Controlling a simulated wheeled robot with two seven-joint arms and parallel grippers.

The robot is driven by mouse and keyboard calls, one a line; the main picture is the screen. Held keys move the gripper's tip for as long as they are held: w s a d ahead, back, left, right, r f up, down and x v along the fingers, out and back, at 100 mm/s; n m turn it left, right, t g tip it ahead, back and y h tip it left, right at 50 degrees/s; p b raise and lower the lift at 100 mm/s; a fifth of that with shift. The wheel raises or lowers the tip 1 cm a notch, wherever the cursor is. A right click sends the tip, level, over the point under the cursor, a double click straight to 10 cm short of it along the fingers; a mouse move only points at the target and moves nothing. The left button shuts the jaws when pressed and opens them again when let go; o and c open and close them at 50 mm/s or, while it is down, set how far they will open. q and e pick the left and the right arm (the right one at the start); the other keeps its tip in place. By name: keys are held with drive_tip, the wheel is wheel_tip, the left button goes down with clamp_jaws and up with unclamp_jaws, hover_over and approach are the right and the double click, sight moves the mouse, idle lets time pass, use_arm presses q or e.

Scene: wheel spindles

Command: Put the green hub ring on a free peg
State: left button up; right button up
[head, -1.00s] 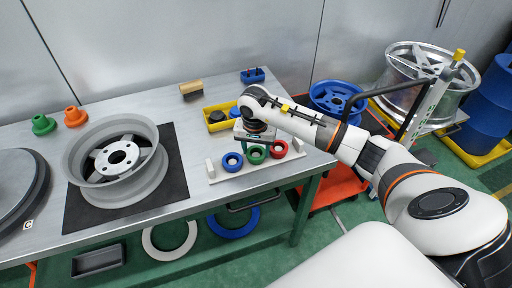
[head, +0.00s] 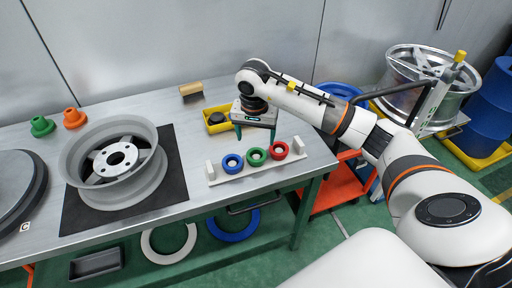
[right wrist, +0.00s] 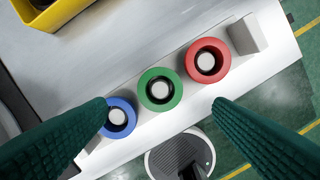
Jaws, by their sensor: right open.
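The green hub ring (head: 257,159) sits in the middle of a white board (head: 232,176), between a blue ring (head: 232,166) and a red ring (head: 280,154). In the right wrist view the green ring (right wrist: 146,95) lies flat around a pale round peg top, and the blue and red rings look the same. My right gripper (head: 255,137) is open and empty, above and behind the green ring, pointing down. In the right wrist view its two dark green fingers (right wrist: 160,103) are wide apart, clear of the green ring. No bare peg shows on the board. My left gripper is not in view.
Small grey blocks (head: 210,170) stand at the board's ends. A yellow bin (head: 212,125) with a dark part is behind, partly hidden by my gripper. A wheel (head: 88,178) lies on a black mat at left. Green (head: 42,126) and orange (head: 74,118) flanged parts stand at the back left.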

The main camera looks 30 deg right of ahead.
drive_tip(key=r, duration=0.5)
drive_tip(key=shift+s+a, duration=0.2)
